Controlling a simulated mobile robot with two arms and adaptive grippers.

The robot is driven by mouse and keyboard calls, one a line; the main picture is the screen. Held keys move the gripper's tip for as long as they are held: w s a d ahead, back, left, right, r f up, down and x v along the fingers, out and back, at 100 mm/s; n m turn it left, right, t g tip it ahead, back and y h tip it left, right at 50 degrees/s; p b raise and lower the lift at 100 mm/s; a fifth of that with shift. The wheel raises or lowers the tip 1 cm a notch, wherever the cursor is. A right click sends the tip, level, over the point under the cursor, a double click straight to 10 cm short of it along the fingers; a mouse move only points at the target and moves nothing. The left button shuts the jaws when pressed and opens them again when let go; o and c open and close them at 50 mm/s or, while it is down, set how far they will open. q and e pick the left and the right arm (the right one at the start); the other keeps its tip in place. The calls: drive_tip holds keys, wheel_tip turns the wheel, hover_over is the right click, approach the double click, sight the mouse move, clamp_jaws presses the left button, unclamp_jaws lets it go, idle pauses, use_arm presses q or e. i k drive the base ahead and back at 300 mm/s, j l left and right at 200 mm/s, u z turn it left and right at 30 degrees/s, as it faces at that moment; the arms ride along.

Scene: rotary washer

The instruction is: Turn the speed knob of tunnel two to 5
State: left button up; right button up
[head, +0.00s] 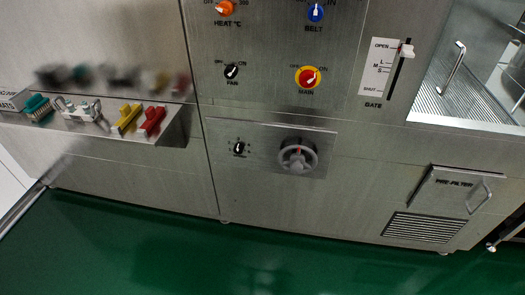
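A stainless steel machine front fills the view. A small black knob with a white pointer (239,148) sits on its lower panel, with small marks around it too small to read; I cannot tell if it is the speed knob of tunnel two. Above it are a black FAN knob (231,72), an orange HEAT knob (224,8), a blue BELT knob (316,12) and a red MAIN knob on a yellow disc (308,77). No label for speed or tunnel two is readable. Neither of my grippers is in view.
A grey handwheel (312,157) sticks out beside the small black knob. A GATE slider (406,51) is at upper right, above a PRE-FILTER hatch (440,192). A steel shelf (171,131) at left holds brushes and coloured items. The green floor (200,260) in front is clear.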

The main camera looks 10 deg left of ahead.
sight(238, 149)
drive_tip(key=i+j, duration=0.1)
drive_tip(key=j, duration=0.25)
drive_tip(key=j+u, duration=0.15)
drive_tip(key=j, duration=0.2)
drive_tip(key=i+j, duration=0.2)
drive_tip(key=j, duration=0.15)
drive_tip(key=i+j+u, duration=0.15)
drive_tip(key=j, duration=0.2)
drive_tip(key=k, duration=0.05)
